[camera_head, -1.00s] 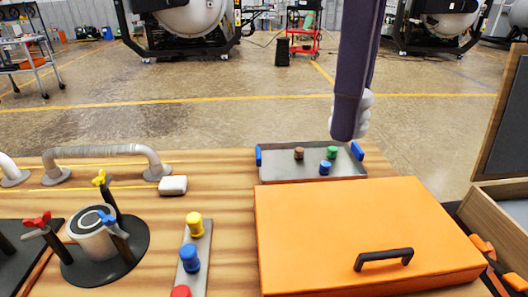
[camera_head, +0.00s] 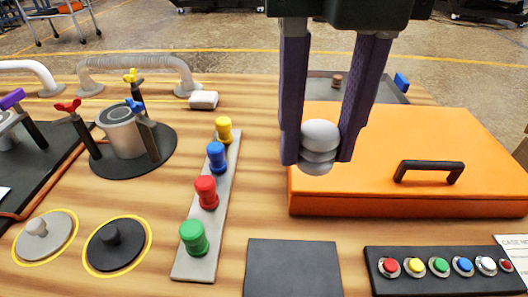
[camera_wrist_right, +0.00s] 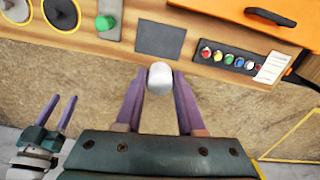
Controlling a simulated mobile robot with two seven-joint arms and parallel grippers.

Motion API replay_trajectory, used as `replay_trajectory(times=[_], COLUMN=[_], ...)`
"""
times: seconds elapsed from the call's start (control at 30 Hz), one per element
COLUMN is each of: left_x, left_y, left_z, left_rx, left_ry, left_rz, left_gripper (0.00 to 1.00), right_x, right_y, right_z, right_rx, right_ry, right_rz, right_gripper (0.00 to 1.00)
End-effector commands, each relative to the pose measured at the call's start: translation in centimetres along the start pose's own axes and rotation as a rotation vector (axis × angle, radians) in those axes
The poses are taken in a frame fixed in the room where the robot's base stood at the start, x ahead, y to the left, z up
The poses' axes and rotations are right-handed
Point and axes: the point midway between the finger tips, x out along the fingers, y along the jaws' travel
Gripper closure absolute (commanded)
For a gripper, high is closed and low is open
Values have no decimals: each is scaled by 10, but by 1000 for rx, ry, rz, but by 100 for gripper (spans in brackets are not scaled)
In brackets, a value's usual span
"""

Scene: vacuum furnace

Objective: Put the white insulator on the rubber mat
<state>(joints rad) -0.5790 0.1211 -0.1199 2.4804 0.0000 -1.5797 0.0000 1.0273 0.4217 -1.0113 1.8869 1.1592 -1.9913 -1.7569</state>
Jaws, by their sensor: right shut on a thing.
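My right gripper (camera_head: 318,150) is shut on the white insulator (camera_head: 319,138), a ribbed white piece held between its purple fingers. In the head view it hangs in front of the left part of the orange case, apart from the table. In the right wrist view the insulator (camera_wrist_right: 160,75) sits between the fingertips. A plain dark grey square, which looks like the rubber mat (camera_head: 293,268), lies bare at the table's front; it also shows in the wrist view (camera_wrist_right: 160,39). My left gripper (camera_wrist_right: 57,112) shows at the wrist view's lower left, fingers apart and empty.
The orange case (camera_head: 410,150) with a black handle stands behind and right of the mat. A button panel (camera_head: 440,268) is right of it. A plate with coloured knobs (camera_head: 183,262) is left of it. A grey tray (camera_head: 385,90) is behind the case.

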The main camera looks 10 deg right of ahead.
Motion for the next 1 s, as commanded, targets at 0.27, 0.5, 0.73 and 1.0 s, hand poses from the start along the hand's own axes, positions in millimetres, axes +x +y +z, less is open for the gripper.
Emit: replay_trajectory(times=[0.27, 0.5, 0.73, 1.0], left_x=[15, 28, 32, 42], left_y=[0, 0, 1, 3], left_z=[5, 9, 11, 14], left_rx=[4, 4, 2, -5], left_ry=[0, -1, -1, 0], left_rz=[-3, -3, -1, 4], left_gripper=[50, 50, 50, 50], right_x=[65, 132, 158, 194], right_y=[-1, 0, 0, 0], right_z=[-2, -2, -1, -2], right_rx=[-29, -29, -29, -29], right_ry=[8, 4, 1, 3], right_rz=[-4, -2, 0, -2], right_gripper=[100, 100, 100, 100])
